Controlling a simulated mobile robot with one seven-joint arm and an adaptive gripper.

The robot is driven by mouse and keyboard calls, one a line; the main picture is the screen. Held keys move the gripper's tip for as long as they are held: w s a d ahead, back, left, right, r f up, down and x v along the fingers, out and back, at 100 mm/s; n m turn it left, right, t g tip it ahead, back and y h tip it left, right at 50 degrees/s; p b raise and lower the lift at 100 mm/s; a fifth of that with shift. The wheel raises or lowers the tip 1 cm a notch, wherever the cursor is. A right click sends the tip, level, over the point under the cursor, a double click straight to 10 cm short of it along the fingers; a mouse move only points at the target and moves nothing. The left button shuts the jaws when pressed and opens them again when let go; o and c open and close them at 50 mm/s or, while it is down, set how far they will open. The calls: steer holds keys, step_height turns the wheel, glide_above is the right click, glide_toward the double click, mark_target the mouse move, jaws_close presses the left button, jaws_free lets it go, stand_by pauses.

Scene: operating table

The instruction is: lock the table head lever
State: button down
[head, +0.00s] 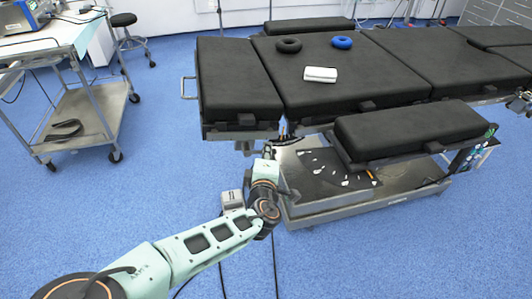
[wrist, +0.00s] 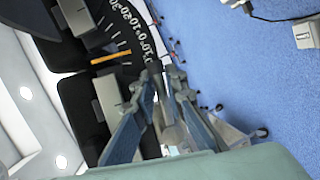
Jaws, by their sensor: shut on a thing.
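The operating table (head: 340,75) has a black head section (head: 235,85) at its left end. My gripper (head: 272,150) reaches up to the underside of the table beside the joint of that section. A black angle scale (wrist: 135,35) with white numbers and a yellow-orange mark (wrist: 111,55) lies beside the fingertips. In the head view the lever cannot be made out.
A padded side board (head: 410,130) juts out at the front right above the table base (head: 330,205). A white box (head: 320,74) and two ring cushions (head: 289,45) (head: 342,42) lie on top. A steel trolley (head: 85,110) stands at left. Blue floor between is mostly clear.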

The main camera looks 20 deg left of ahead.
steer(key=shift+r, duration=0.15)
steer(key=c, duration=2)
jaws_free()
